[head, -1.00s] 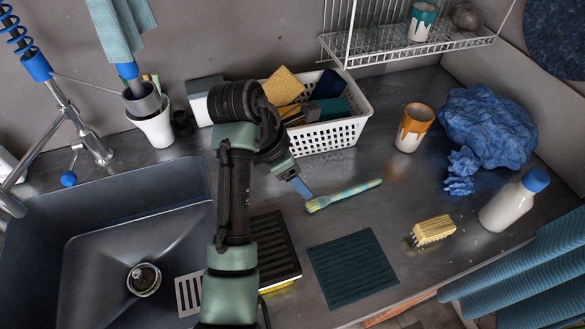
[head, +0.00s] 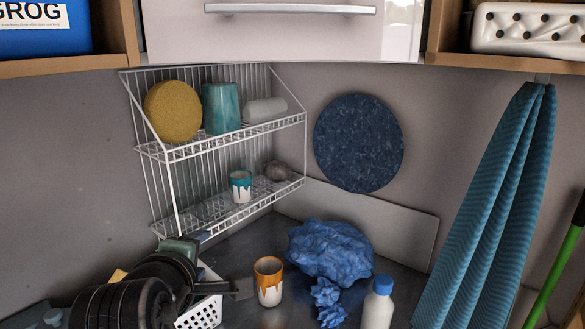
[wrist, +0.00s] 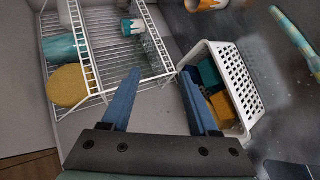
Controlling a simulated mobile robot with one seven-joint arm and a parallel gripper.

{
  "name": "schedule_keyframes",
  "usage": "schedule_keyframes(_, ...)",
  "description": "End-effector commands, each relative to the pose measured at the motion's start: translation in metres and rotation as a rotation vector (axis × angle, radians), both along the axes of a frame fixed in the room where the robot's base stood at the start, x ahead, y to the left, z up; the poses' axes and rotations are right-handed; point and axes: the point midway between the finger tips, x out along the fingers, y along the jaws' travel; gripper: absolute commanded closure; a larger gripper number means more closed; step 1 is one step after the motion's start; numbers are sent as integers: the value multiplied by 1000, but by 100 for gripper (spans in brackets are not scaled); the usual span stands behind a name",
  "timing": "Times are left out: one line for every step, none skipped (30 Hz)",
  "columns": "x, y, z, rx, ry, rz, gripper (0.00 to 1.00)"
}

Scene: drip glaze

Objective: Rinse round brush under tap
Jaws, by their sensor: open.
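My gripper shows in the wrist view (wrist: 160,72) with its two blue fingers spread apart and nothing between them. It points toward the counter between the wire rack and the white basket. A brush with a teal and yellow striped handle (wrist: 293,37) lies on the counter at the right of the wrist view, apart from the fingers and cut off by the edge. The tap and sink are in neither current view.
A white basket (wrist: 255,80) holding sponges is close beside the right finger. The white wire rack (head: 215,148) stands at the corner with several items.

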Motion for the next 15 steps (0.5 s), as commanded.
schedule_keyframes(3,-21,38,159,-124,-65,39)
schedule_keyframes(2,-31,61,260,-195,-93,39)
schedule_keyframes(-2,-45,91,394,-291,-120,39)
schedule_keyframes(-7,-55,114,494,-363,-135,39)
schedule_keyframes(-13,-65,136,596,-430,-140,39)
schedule_keyframes(-25,-79,165,728,-521,-138,39)
schedule_keyframes(-36,-89,185,823,-584,-128,39)
schedule_keyframes(-48,-98,205,915,-646,-112,39)
schedule_keyframes(-65,-109,229,1029,-718,-82,39)
schedule_keyframes(-78,-116,245,1107,-767,-53,39)
schedule_keyframes(-92,-122,259,1178,-810,-23,39)
schedule_keyframes(-109,-129,276,1264,-859,20,39)
schedule_keyframes(-121,-134,286,1318,-889,52,39)
schedule_keyframes(-131,-138,294,1366,-914,82,39)
schedule_keyframes(-144,-141,303,1419,-940,119,39)
